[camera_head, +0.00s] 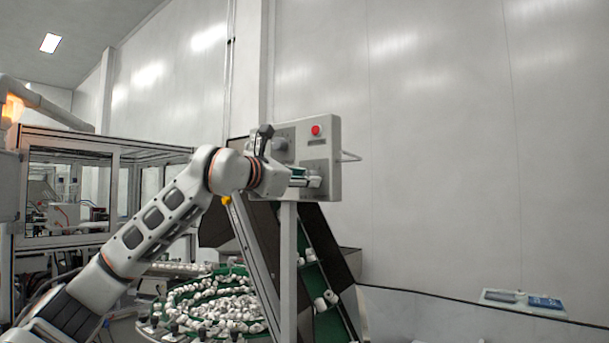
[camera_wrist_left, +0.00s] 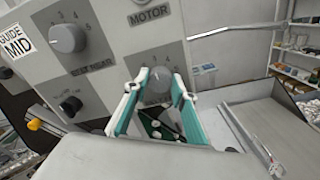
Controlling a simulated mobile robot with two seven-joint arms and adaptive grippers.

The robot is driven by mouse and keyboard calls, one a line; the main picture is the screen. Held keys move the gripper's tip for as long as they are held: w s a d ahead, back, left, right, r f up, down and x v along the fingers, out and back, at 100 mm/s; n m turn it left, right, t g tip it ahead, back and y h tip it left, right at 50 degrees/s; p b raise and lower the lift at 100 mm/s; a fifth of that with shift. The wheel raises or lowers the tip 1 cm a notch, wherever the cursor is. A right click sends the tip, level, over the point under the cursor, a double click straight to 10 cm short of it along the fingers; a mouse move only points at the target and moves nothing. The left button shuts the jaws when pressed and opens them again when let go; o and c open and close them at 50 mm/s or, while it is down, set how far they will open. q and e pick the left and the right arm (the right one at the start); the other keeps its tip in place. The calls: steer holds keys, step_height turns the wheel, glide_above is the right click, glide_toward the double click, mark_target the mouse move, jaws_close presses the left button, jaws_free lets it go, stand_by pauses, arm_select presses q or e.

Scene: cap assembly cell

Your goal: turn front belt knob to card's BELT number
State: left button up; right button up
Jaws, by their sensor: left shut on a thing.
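The grey control box (camera_head: 331,165) stands on a post in the head view. My left gripper (camera_head: 310,178) reaches its lower right part and hides the knob there. In the left wrist view the fingers of my left gripper (camera_wrist_left: 158,84) are shut on a grey knob (camera_wrist_left: 157,90), with scale numbers 2, 3 and 4 around it. Its pointer is too unclear to read. A white card (camera_wrist_left: 16,41) at the left edge shows GUIDE MID; no BELT number shows. My right gripper is out of view.
A red button (camera_head: 316,130) is on the box's upper part, and a bar (camera_head: 349,156) sticks out at its right. Below are an inclined green conveyor (camera_head: 318,290) and a green table with many white caps (camera_head: 225,305). A black knob (camera_wrist_left: 71,106) is at lower left.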

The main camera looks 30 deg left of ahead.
arm_select(q)
steer(key=shift+f+m, duration=0.1)
steer(key=shift+m, duration=0.5)
steer(key=o, duration=1.1)
steer(key=s, duration=0.8)
steer(key=s+a, duration=0.1)
steer(key=s, duration=0.3)
